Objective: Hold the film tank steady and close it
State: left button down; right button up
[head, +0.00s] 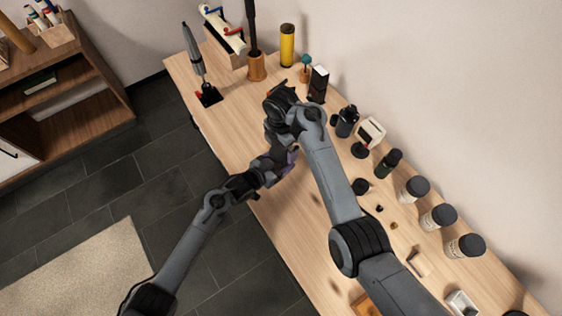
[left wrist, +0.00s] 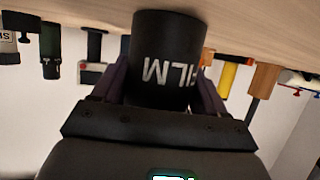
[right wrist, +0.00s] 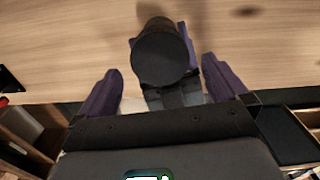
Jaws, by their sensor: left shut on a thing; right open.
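The film tank (left wrist: 168,35) is a black cylinder with white FILM lettering. It shows upside down in the left wrist view. My left gripper (left wrist: 163,80) is shut on its sides with purple fingers. In the right wrist view the tank's dark round top (right wrist: 163,58) faces the camera; I cannot tell whether a lid is on it. My right gripper (right wrist: 160,70) is open, its fingers apart on either side of the tank in that view. In the head view my arms hide most of the tank. A dark round piece (head: 360,186) lies on the table; I cannot tell whether it is the lid.
The wooden table (head: 290,225) runs along the wall. Several dark-lidded jars (head: 437,217) and bottles (head: 388,163) line its back side. A yellow cylinder (head: 287,45) and a tool on a dark base (head: 209,97) stand at the far end. A wooden shelf (head: 85,75) is at the left.

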notch_tip(320, 180, up, 8)
jog(key=shift+f, duration=0.25)
dwell(0.5)
pick_arm(q)
grip_release()
jog(key=p+v, duration=0.2)
jog(key=v, duration=0.8)
jog(key=shift+s+a+r, duration=0.15)
jog(key=shift+s+a, duration=0.1)
pick_arm(e)
notch_tip(320, 180, up, 2)
